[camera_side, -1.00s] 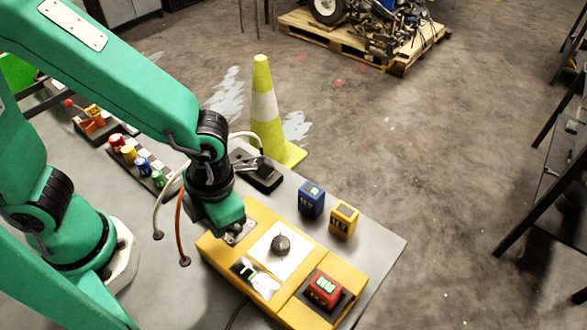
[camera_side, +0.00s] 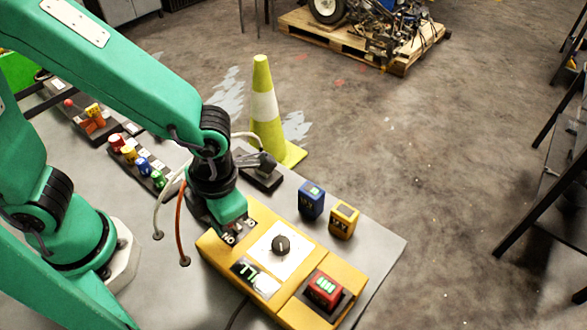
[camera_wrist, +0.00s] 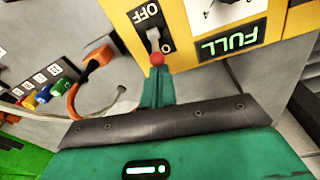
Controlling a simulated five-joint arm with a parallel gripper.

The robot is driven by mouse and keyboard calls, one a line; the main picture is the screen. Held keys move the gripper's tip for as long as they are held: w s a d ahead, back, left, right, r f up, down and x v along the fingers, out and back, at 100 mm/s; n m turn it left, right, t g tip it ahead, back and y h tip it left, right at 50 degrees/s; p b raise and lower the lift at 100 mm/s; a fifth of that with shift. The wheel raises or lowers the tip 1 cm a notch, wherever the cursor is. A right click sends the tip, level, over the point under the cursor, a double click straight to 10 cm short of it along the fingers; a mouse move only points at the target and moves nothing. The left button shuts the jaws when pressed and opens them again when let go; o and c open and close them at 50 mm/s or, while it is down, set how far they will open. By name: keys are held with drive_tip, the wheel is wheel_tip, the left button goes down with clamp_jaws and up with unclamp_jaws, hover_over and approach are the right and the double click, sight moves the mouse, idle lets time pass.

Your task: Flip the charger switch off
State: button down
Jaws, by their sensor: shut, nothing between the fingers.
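The yellow charger box (camera_side: 275,244) lies on the grey table in the side view, with a round dark knob (camera_side: 281,243) on a white plate. Its switch is a light lever (camera_wrist: 153,37) on a black plate marked OFF (camera_wrist: 145,17) at the upper end in the wrist view. The other marking is partly hidden. A green display (camera_wrist: 232,41) reads FULL. A red battery (camera_side: 323,288) sits in the charger's dock. My gripper (camera_wrist: 157,64) is shut and empty, its red tip just below the lever; I cannot tell whether they touch.
A blue battery (camera_side: 312,200) and a yellow battery (camera_side: 343,220) stand behind the charger. An orange cable (camera_wrist: 78,90) and a pale cable (camera_side: 158,205) run left of it. A yellow-green cone (camera_side: 264,105) stands on the floor beyond the table.

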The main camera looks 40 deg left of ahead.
drive_tip(key=shift+w, duration=0.15)
drive_tip(key=shift+w+r, duration=0.2)
drive_tip(key=shift+w, duration=0.4)
drive_tip(key=shift+w+r, duration=0.15)
drive_tip(key=shift+w, duration=0.4)
drive_tip(key=shift+r, duration=0.25)
drive_tip(key=shift+r, duration=0.55)
drive_tip(key=shift+s+r, duration=0.1)
drive_tip(key=shift+s, duration=0.05)
drive_tip(key=w+r, duration=0.5)
drive_tip(key=r, duration=0.3)
drive_tip(key=shift+w, duration=0.15)
idle(0.3)
